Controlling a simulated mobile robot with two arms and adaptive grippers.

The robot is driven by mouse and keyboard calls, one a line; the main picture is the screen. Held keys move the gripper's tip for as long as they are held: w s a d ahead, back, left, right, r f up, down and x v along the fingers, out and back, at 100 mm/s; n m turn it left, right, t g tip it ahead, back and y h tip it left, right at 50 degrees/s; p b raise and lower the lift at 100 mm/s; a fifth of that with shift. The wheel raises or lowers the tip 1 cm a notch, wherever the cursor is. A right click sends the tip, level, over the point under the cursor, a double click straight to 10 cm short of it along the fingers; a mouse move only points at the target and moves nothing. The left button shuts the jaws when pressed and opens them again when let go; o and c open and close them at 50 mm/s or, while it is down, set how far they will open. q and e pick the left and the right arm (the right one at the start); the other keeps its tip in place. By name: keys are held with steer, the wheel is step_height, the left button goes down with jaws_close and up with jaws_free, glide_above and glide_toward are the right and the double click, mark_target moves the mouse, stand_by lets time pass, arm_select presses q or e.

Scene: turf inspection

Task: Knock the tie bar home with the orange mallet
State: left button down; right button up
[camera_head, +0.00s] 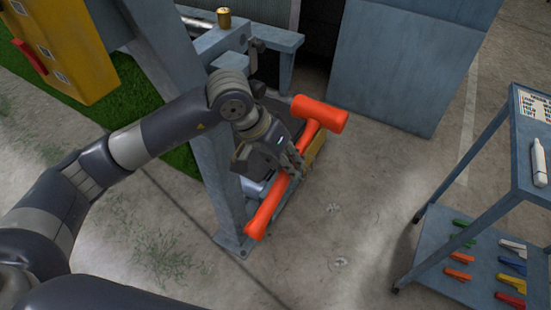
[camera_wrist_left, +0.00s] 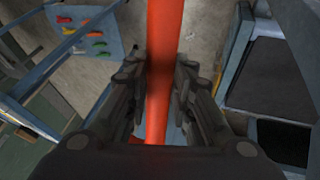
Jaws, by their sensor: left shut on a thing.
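The orange mallet (camera_head: 320,114) is held aslant over the concrete floor, its head at the upper right and its handle end at the lower left. My left gripper (camera_head: 290,162) is shut on the handle, partway between the head and the end. In the left wrist view the orange handle (camera_wrist_left: 158,60) runs between the two dark fingers (camera_wrist_left: 160,88). A silver bar (camera_head: 198,23) lies at the top of the blue frame, near a brass-coloured cylinder (camera_head: 224,17); I cannot tell surely whether it is the tie bar. My right gripper is not in view.
A blue frame post (camera_head: 217,185) stands just left of the mallet. A yellow box (camera_head: 65,45) is at the upper left. A blue cabinet (camera_head: 405,65) stands behind. A blue cart (camera_head: 440,240) with several coloured clips is at the right. The floor between is clear.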

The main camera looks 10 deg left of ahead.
arm_select(q)
steer(key=shift+d, duration=0.25)
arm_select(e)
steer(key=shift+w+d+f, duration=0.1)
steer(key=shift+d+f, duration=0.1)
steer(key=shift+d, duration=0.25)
